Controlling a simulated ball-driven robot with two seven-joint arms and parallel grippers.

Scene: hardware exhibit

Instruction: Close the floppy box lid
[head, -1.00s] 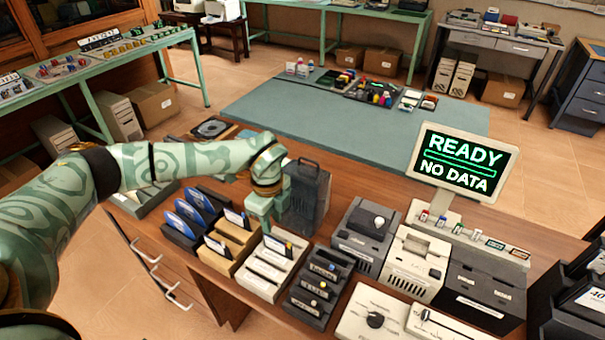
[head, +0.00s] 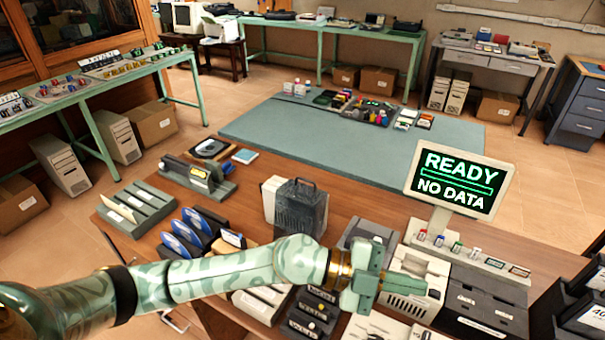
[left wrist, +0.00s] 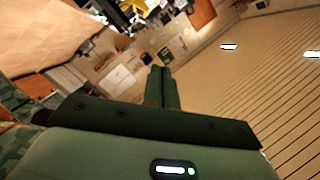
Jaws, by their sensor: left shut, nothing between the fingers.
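A dark grey box with a carry handle on top (head: 300,208) stands upright on the wooden table in the head view, beside a pale block (head: 271,198) on its left. It looks like the floppy box, but I cannot tell how its lid stands. My left gripper (head: 405,284) is shut and empty, to the right of and nearer than the dark box, apart from it, over the front devices. Its closed fingers show in the left wrist view (left wrist: 162,88), pointing at the room. My right gripper is in neither view.
Disk trays (head: 193,235) stand left of the box. A monitor reading READY, NO DATA (head: 458,180) stands at the right, behind a dark device (head: 480,303). A teal mat (head: 300,140) lies behind, with small items at its far edge.

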